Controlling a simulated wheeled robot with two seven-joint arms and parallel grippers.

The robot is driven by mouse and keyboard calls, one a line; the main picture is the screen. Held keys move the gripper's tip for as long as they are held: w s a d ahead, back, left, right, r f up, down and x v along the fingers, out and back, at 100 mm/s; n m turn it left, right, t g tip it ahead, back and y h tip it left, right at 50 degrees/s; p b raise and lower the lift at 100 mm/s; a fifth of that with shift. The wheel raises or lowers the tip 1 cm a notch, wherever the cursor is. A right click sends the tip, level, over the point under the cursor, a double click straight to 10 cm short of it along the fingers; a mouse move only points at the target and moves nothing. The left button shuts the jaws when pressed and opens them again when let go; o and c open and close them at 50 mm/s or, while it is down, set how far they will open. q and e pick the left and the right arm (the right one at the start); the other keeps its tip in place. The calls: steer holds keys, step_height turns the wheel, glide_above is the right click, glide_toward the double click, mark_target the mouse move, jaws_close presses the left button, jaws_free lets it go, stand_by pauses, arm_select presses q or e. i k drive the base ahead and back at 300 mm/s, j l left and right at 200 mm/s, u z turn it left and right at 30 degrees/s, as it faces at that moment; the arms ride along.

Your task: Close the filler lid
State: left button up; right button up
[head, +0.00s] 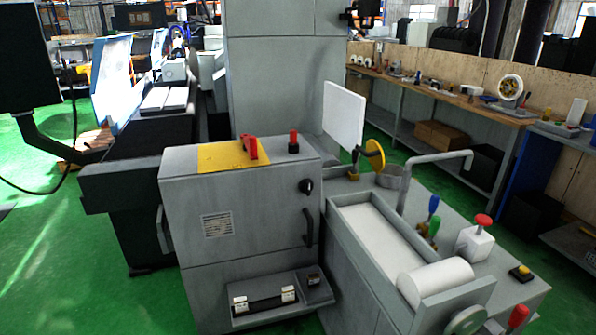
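A round yellow lid (375,153) with a dark centre stands tilted up at the back of the grey machine top, right of centre. Just below and right of it is a short grey cylindrical neck (390,176), which looks like the filler opening. The lid stands up off the neck, so the filler appears open. Neither of my grippers is in the head view.
A white panel (343,114) stands left of the lid, and a bent grey pipe (437,158) rises to its right. A trough (376,235) with a white roll (437,281), green and blue handles and a red-topped white box (475,238) lie nearer. A grey cabinet (240,215) stands left.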

mark_target(374, 154)
steer(key=i+l+z, duration=0.1)
steer(key=i+z, duration=0.75)
steer(key=k, duration=0.1)
